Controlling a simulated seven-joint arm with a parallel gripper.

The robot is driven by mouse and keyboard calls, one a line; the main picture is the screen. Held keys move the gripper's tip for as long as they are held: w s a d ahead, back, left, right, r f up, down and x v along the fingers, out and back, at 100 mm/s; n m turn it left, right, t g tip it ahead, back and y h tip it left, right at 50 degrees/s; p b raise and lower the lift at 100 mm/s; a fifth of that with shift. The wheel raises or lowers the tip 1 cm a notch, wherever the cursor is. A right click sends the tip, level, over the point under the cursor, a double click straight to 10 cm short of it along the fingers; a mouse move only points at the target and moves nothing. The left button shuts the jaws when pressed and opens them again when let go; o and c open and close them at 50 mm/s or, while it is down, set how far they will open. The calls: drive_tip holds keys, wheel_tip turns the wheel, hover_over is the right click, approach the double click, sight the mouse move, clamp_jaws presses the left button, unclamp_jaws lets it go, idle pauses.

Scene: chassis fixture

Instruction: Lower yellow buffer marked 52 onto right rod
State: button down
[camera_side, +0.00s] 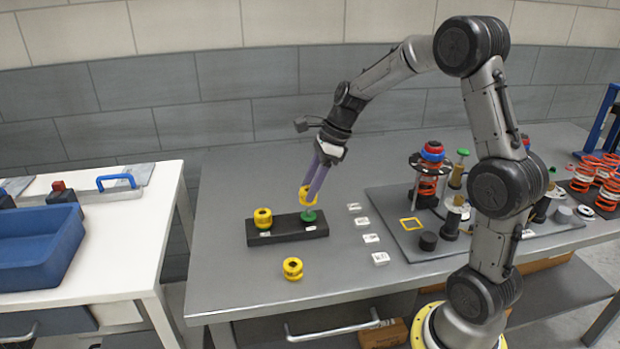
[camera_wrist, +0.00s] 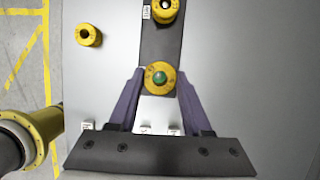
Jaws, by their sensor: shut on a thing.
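My gripper (camera_side: 309,191), with its purple fingers pointing down, is shut on a yellow buffer (camera_side: 304,196). The buffer is a ring, held above the right end of a black block (camera_side: 285,236). A green piece (camera_side: 308,215) at the right rod's place shows below it, with a gap between. In the wrist view the held buffer (camera_wrist: 149,87) sits between both fingertips, and green (camera_wrist: 160,77) shows through its hole, close to centred. The mark 52 cannot be read. The rod's shaft is mostly hidden by buffer and fingers.
Another yellow buffer (camera_side: 263,217) sits at the block's left end. A loose yellow buffer (camera_side: 292,268) lies on the grey table in front. Small white labels (camera_side: 371,238) and a grey plate with parts (camera_side: 400,228) are to the right. A blue bin (camera_side: 40,245) stands on the left table.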

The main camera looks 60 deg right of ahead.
drive_tip(key=shift+f, duration=0.4)
drive_tip(key=shift+f, duration=0.15)
idle(0.4)
drive_tip(key=shift+f, duration=0.95)
drive_tip(key=shift+f, duration=0.15)
drive_tip(key=shift+f, duration=0.25)
drive_tip(key=shift+f, duration=0.15)
idle(0.7)
drive_tip(key=shift+c, duration=1.3)
unclamp_jaws()
